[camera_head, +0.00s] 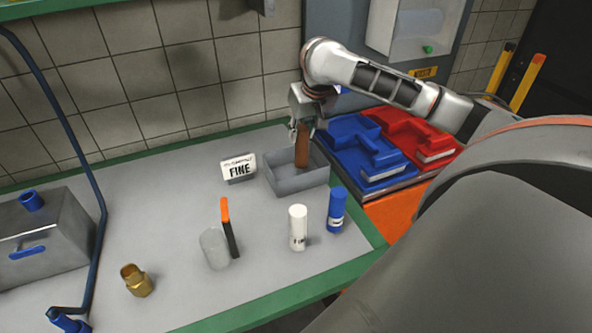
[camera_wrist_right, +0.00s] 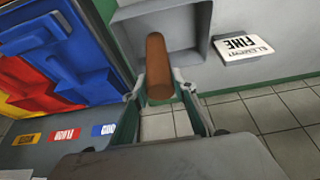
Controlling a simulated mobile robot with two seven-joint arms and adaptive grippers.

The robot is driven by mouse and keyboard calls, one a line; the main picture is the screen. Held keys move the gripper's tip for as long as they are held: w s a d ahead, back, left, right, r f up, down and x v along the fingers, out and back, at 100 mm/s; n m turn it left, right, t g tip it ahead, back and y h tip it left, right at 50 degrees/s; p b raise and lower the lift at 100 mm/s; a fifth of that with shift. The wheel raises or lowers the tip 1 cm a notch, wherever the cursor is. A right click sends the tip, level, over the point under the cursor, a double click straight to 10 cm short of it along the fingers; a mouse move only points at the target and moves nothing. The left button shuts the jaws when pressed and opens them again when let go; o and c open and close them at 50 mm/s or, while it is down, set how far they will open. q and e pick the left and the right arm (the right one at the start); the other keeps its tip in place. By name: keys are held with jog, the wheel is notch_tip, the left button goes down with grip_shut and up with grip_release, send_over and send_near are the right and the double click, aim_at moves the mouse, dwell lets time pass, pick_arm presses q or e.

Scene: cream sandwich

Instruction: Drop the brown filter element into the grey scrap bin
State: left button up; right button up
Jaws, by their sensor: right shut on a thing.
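The brown filter element (camera_head: 303,152) is an upright brown cylinder held in my right gripper (camera_head: 304,126). The grey scrap bin (camera_head: 297,184) is a shallow open tray on the bench. The element's lower end shows against the bin's inside; I cannot tell whether it touches the bottom. In the right wrist view the gripper (camera_wrist_right: 160,92) has its fingers on both sides of the element (camera_wrist_right: 156,58), which points toward the bin (camera_wrist_right: 120,38). The fingers partly cover the element's upper end. My left gripper is not in view.
A white bottle (camera_head: 298,228) and a blue bottle (camera_head: 337,210) stand in front. A clear beaker (camera_head: 213,249) and brass fitting (camera_head: 137,281) stand nearer.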

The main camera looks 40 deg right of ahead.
aim_at(302, 140)
jog(key=shift+f, duration=1.55)
jog(key=o, duration=1.2)
jog(key=v, duration=1.2)
